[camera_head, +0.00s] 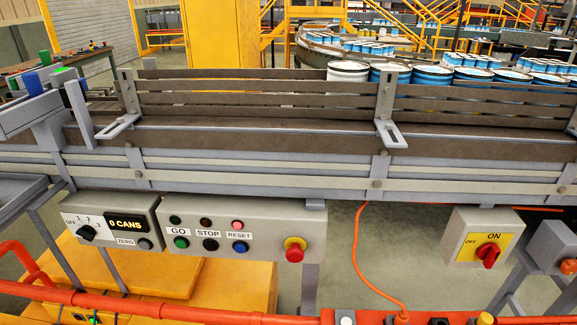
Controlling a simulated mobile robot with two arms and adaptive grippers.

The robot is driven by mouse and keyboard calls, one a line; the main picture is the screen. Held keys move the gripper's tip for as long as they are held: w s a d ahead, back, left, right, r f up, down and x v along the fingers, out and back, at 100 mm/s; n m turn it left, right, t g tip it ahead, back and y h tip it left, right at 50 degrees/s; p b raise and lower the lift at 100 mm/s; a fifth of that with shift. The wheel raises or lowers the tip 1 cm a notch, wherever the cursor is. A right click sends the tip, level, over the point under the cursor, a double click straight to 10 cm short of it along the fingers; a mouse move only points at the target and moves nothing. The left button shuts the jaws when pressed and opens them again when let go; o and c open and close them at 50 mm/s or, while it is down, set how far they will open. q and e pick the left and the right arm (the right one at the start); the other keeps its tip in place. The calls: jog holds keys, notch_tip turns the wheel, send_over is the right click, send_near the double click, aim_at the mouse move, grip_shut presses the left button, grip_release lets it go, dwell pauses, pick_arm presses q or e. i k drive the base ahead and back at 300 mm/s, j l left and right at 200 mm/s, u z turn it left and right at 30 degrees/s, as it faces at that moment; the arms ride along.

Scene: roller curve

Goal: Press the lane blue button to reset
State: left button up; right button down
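The blue button (240,247) sits below the RESET label on a grey control box (265,268) on the front of the conveyor. A green button (181,242) under GO and a black button (210,244) under STOP are to its left. A small reddish lamp (238,225) is above the RESET label. A red emergency mushroom button (295,250) on a yellow base is to its right. Nothing covers the blue button. Neither of my grippers shows in the head view.
A counter box (113,249) reading "0 CANS" hangs at left, and a red ON/OFF switch (487,255) at right. Cans (348,70) stand behind the conveyor rails (260,98). An orange-red pipe (170,310) crosses the bottom. An orange cable (358,250) hangs right of the control box.

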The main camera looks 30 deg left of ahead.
aim_at(240, 248)
jog(key=u, duration=1.35)
